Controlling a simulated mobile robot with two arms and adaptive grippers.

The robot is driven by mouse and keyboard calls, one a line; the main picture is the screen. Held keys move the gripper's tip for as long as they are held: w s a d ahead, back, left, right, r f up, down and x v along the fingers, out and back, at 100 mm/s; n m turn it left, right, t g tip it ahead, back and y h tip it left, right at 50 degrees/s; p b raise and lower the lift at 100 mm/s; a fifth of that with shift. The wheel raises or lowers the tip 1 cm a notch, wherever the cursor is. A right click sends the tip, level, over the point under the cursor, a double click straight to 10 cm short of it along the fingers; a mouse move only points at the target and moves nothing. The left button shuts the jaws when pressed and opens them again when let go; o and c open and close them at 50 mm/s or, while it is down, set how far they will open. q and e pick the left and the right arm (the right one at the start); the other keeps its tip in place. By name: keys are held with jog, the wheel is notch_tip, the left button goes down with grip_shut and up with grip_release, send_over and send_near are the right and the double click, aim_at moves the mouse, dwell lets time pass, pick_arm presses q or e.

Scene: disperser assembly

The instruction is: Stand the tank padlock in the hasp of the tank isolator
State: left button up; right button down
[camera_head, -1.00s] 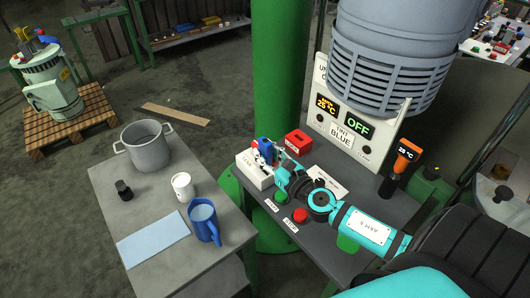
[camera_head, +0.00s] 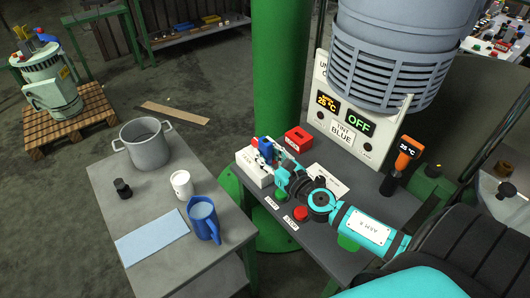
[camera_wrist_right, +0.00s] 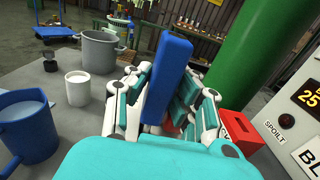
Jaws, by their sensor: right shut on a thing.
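The blue tank padlock (camera_head: 265,145) is upright in my right gripper (camera_head: 273,159), at the white tank isolator box (camera_head: 251,170) on the grey bench. In the right wrist view the blue padlock body (camera_wrist_right: 169,78) stands between the fingers of my right gripper (camera_wrist_right: 165,105), which are closed on it. The fingers hide the padlock's lower part and the hasp, so I cannot tell whether the shackle sits in the hasp. My left gripper is in neither view.
A red box (camera_head: 298,139) stands close behind the gripper. Green (camera_head: 281,195) and red (camera_head: 301,213) buttons lie in front. A side table (camera_head: 145,205) holds a pot (camera_head: 146,148), white cup (camera_head: 181,184) and blue jug (camera_head: 204,218). A green column (camera_head: 280,80) rises behind.

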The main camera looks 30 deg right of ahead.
jog(key=shift+f+b, duration=0.3)
jog(key=shift+f, duration=0.1)
jog(key=c, duration=1.1)
grip_release()
jog(key=shift+a, duration=0.1)
jog(key=shift+s, duration=0.1)
jog(key=shift+s+f, duration=0.2)
jog(key=shift+s, duration=0.25)
jog(key=s, duration=1.1)
jog(key=shift+d+r, duration=0.35)
jog(key=shift+r, duration=0.05)
